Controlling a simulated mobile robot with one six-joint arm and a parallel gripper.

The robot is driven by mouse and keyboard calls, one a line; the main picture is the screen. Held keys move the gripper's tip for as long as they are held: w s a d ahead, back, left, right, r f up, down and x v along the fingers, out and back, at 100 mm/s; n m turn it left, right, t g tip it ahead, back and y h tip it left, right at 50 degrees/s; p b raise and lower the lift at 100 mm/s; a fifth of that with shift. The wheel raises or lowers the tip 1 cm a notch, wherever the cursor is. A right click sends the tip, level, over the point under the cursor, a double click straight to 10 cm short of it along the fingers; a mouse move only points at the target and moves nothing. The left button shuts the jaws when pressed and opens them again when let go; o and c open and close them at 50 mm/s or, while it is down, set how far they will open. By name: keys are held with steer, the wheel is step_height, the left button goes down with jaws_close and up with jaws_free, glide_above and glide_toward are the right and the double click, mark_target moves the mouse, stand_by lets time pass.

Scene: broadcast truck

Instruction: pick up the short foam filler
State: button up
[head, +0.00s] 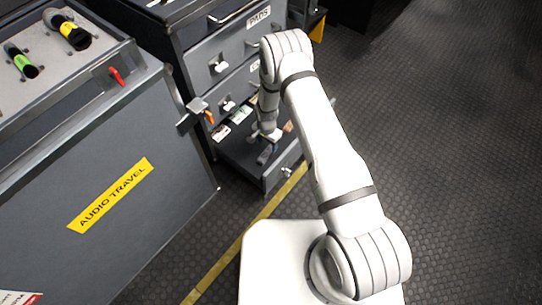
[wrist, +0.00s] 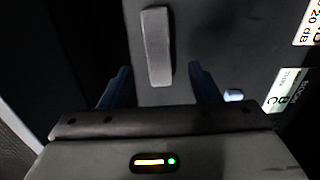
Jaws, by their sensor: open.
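A short grey bar with rounded corners (wrist: 156,47), which looks like the short foam filler, lies on the dark grey drawer floor in the wrist view. A small dark piece (head: 264,155) beside my gripper in the head view may be the same bar. My gripper (wrist: 161,82) is open, with one blue finger on each side of the bar's near end in the picture. Most of the bar shows ahead of the fingertips. I cannot tell how high the fingers are above it. In the head view my gripper (head: 268,136) reaches down into the open drawer.
The open bottom drawer (head: 285,168) has walls around my gripper. Labelled pieces (head: 221,131) lie in it at left, and a brown piece (head: 288,127) at right. Closed drawers (head: 228,65) rise behind. A grey "AUDIO TRAVEL" case (head: 130,215) stands left. Floor at right is clear.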

mark_target(267, 152)
steer(key=f+b, duration=0.1)
steer(key=f, duration=0.2)
steer(key=f+b, duration=0.1)
steer(key=f, duration=0.2)
steer(key=shift+s+f, duration=0.2)
steer(key=shift+f, duration=0.1)
steer(key=shift+r, duration=0.1)
steer(key=c, duration=1)
